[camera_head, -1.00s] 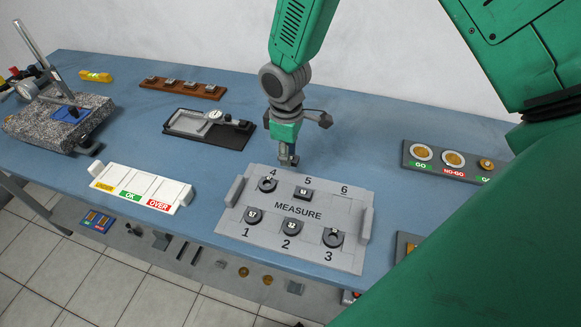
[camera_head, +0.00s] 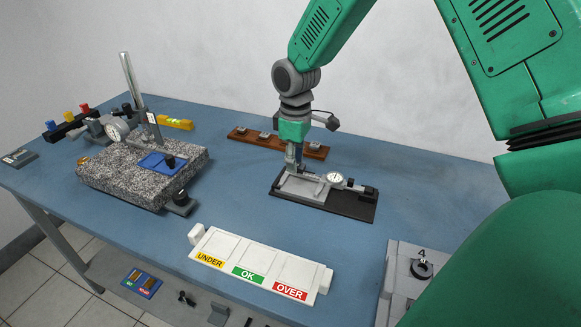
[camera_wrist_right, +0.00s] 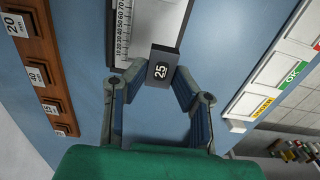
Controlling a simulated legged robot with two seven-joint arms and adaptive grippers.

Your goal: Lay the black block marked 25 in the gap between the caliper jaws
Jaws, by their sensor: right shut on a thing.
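In the right wrist view the black block marked 25 (camera_wrist_right: 160,70) sits between the fingertips of my right gripper (camera_wrist_right: 158,85), which is shut on it. The caliper (camera_wrist_right: 122,35) with its scale lies just beyond the block in that view. In the head view my right gripper (camera_head: 294,165) points down over the left part of the caliper (camera_head: 345,203), which has a round dial and a dark base. The block is hard to make out there, and the gripper partly hides the jaws. I cannot tell whether the block touches them. My left gripper is not in view.
A wooden rack (camera_head: 313,151) with small blocks stands behind the caliper. A granite plate (camera_head: 120,175) with a dial stand is at left. A white UNDER/OK/OVER tray (camera_head: 226,252) lies in front. The grey numbered tray (camera_head: 396,272) is at lower right. Blue table between them is clear.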

